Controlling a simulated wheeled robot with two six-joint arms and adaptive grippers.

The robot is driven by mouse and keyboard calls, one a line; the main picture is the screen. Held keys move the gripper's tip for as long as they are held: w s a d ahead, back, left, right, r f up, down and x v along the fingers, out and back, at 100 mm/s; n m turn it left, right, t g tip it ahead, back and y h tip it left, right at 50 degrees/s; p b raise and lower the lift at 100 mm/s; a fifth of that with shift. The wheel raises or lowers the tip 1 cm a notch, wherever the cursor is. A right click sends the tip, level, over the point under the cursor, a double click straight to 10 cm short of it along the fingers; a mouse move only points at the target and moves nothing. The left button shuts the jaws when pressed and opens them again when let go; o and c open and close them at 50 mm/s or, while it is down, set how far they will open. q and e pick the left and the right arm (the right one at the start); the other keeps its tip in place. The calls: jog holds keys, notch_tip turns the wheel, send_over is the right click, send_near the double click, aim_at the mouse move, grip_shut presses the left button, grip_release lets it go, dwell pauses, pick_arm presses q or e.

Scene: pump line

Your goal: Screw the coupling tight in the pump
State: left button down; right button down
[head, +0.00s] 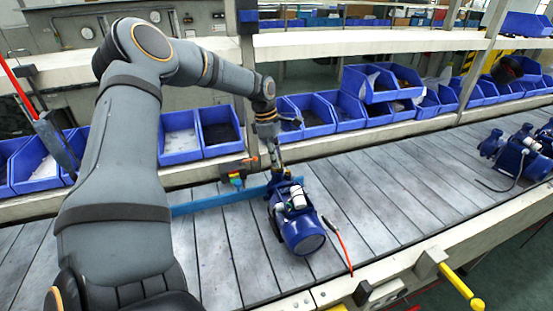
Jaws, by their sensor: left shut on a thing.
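The blue pump (300,232) stands on the grey slatted line, with a white part on its top and its round end towards me. My left arm reaches over from the left. Its gripper (277,163) points down at the far end of the pump and is shut on a small part there, which looks like the coupling. The coupling is mostly hidden by the fingers and too small to make out, and I cannot tell how deep it sits in the pump. My right gripper is not in view.
A blue bar (218,201) lies left of the pump, with a small colourful tool (237,172) behind it. A red-tipped cable (340,246) lies to the right. More blue pumps (522,155) stand far right. Blue bins (219,130) line the back. Slats between the pumps are clear.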

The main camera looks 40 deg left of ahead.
pick_arm(q)
jog(key=shift+w+a+f+m+b, duration=0.1)
jog(key=shift+m+b, duration=0.25)
jog(key=shift+m, duration=0.55)
jog(key=shift+m+g, duration=0.3)
jog(key=shift+m, duration=0.5)
jog(key=c, duration=1.3)
grip_release()
jog(key=shift+a, duration=0.1)
jog(key=shift+r+n+p, duration=0.25)
jog(key=shift+n+p, duration=0.35)
jog(key=shift+n, duration=0.9)
jog(key=shift+f+n, duration=0.25)
jog(key=shift+n, duration=0.05)
